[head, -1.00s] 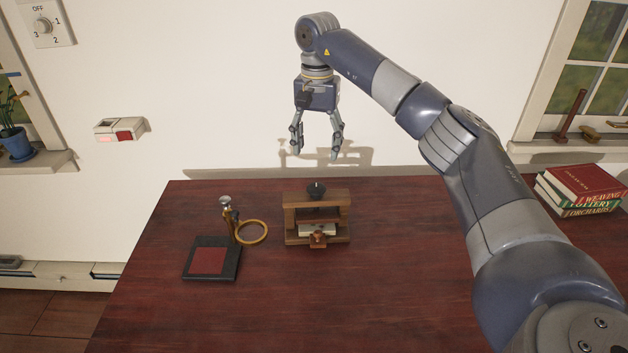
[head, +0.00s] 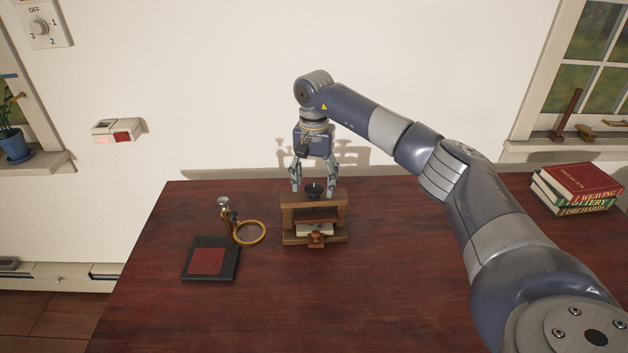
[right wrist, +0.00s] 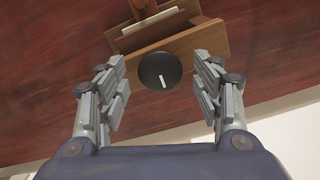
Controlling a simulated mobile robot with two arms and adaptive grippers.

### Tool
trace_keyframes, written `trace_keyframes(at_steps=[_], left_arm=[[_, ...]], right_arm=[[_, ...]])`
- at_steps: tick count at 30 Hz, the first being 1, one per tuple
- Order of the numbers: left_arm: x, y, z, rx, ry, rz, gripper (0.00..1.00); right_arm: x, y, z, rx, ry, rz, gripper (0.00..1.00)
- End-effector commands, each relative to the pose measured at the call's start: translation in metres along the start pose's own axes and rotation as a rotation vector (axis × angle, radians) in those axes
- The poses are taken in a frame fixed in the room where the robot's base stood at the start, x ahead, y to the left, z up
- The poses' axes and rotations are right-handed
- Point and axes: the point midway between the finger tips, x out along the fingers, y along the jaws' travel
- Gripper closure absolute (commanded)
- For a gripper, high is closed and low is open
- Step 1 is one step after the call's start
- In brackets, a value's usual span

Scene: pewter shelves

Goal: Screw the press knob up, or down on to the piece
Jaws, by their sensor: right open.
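The press (head: 287,219) is a wooden frame standing on the dark red table, with a pale piece (head: 314,229) low inside it. Its black round press knob (head: 314,189) sits on top of the upper beam. My right gripper (head: 313,189) points down over the knob, its fingers apart on either side of it. In the right wrist view the knob (right wrist: 160,70) shows a white mark and lies between the open fingers (right wrist: 163,95), with a gap on both sides. My left gripper is not in view.
Left of the press are a ring-handled stand (head: 249,233) and a black block with a red pad (head: 209,260). Books (head: 576,188) are stacked at the right end of the table (head: 380,290). The front middle is clear; a wall (head: 230,90) rises behind.

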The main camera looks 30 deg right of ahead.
Motion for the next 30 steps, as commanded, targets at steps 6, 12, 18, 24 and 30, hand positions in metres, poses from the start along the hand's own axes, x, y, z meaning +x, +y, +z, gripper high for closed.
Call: trace_keyframes(at_steps=[6, 12, 18, 24, 30], left_arm=[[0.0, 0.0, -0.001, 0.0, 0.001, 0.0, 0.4], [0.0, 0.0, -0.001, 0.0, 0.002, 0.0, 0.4], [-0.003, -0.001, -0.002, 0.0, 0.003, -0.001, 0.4], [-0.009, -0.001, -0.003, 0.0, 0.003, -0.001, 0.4], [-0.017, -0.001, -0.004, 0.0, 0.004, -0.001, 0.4]], right_arm=[[0.0, 0.0, 0.0, 0.0, 0.0, 0.0, 0.81], [0.0, 0.0, 0.0, 0.001, 0.0, 0.0, 0.84], [-0.001, 0.0, 0.0, 0.036, 0.0, 0.001, 0.84], [-0.002, 0.0, 0.0, 0.14, 0.0, 0.001, 0.84], [-0.003, 0.0, 0.0, 0.308, 0.0, 0.002, 0.84]])
